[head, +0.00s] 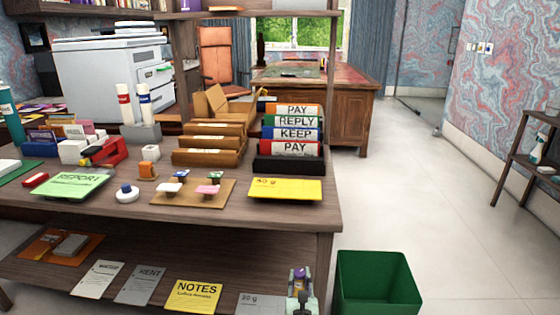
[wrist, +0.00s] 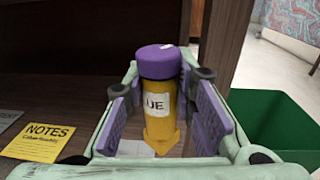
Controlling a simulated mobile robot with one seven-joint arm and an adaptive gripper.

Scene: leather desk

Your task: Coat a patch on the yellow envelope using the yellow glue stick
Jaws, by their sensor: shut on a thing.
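The yellow envelope (head: 286,189), marked "40 g", lies flat near the right front corner of the desk top. My gripper (head: 299,285) is low in front of the desk's right end, below the desk top and beside the lower shelf. In the wrist view my gripper (wrist: 165,112) is shut on the yellow glue stick (wrist: 157,128). The glue stick has a purple end on top, a white label reading "UE" and a tapered yellow lower end; it stands roughly upright between the purple pads. The yellow envelope is not in the wrist view.
A green bin (head: 375,284) stands on the floor right of my gripper. The lower shelf bears a yellow NOTES sheet (head: 193,296) and a grey envelope (head: 260,301). Binders (head: 290,165) stand behind the yellow envelope; a stamp tray (head: 205,201) lies left of it.

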